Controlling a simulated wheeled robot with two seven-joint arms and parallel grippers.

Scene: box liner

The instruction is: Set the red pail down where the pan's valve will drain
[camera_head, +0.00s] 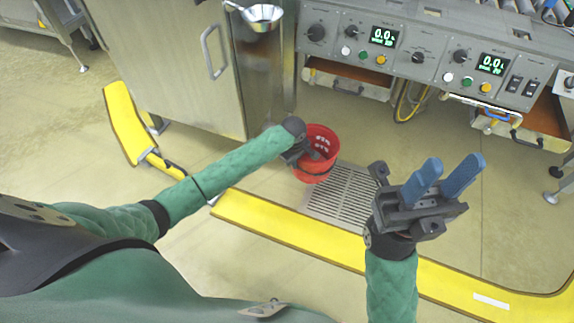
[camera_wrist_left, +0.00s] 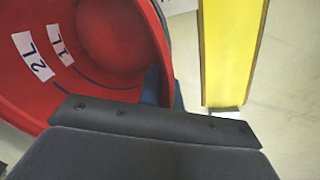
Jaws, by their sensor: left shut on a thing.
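The red pail (camera_head: 318,168) is near the middle of the head view, upright or nearly so, beside the floor grate. My left gripper (camera_head: 304,154) is shut on the pail's rim on its left side. In the left wrist view the inside of the pail (camera_wrist_left: 75,75) fills the left half, with white 1 L and 2 L labels, and a blue fingertip shows at its rim. I cannot tell whether the pail touches the floor. My right gripper (camera_head: 444,178) is open and empty, right of the grate. A steel pan or funnel (camera_head: 262,17) is at the top; no valve is clearly visible.
The floor grate (camera_head: 345,194) lies right of and below the pail. A steel cabinet (camera_head: 170,65) and a control panel (camera_head: 420,55) stand behind.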

